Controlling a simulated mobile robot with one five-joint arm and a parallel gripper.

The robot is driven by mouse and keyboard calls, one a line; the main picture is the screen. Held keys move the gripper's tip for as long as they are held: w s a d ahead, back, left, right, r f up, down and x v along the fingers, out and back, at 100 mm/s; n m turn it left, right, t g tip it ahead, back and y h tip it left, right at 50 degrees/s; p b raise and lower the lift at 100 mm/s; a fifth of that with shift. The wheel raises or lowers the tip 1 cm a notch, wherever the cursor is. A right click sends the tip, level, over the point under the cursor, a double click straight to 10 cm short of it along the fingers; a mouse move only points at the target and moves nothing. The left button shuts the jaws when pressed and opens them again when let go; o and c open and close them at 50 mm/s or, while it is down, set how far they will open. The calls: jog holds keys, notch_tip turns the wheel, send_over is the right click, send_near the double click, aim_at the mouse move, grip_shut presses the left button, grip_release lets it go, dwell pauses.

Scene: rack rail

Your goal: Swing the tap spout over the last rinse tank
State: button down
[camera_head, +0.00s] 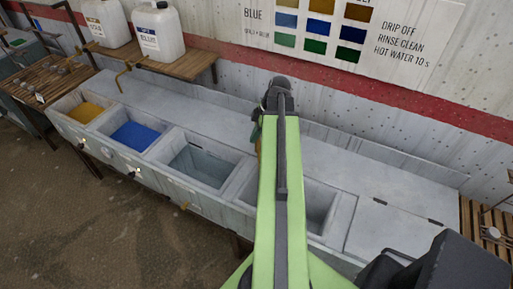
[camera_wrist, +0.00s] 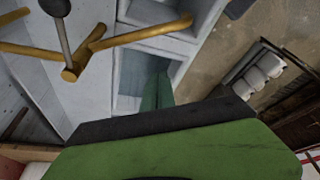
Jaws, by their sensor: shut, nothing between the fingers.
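The brass tap (camera_wrist: 72,70) shows at the upper left of the wrist view, with several arms meeting at a hub. One long brass arm (camera_wrist: 145,35) reaches right toward grey tank walls; I cannot tell which tank it is over. In the head view only a small brass bit (camera_head: 259,134) shows beside my arm, which hides the rest. The rightmost open rinse tank (camera_head: 318,206) is grey and partly behind my arm. Another grey rinse tank (camera_head: 203,163) lies to its left. My gripper (camera_wrist: 160,88) is shut and empty, apart from the brass in the wrist view.
A yellow-filled tank (camera_head: 86,112) and a blue-filled tank (camera_head: 133,135) lie further left. Two white jugs (camera_head: 158,32) stand on a wooden shelf (camera_head: 185,65) above. A flat grey lid (camera_head: 393,229) covers the right end. Bare floor (camera_head: 90,220) lies in front.

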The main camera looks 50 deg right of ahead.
aim_at(259, 155)
notch_tip(259, 155, down, 10)
jog(key=b, duration=0.9)
jog(key=shift+s+d+b, duration=0.15)
jog(key=shift+b, duration=0.2)
jog(key=shift+s+d, duration=0.85)
jog(key=shift+s, duration=0.1)
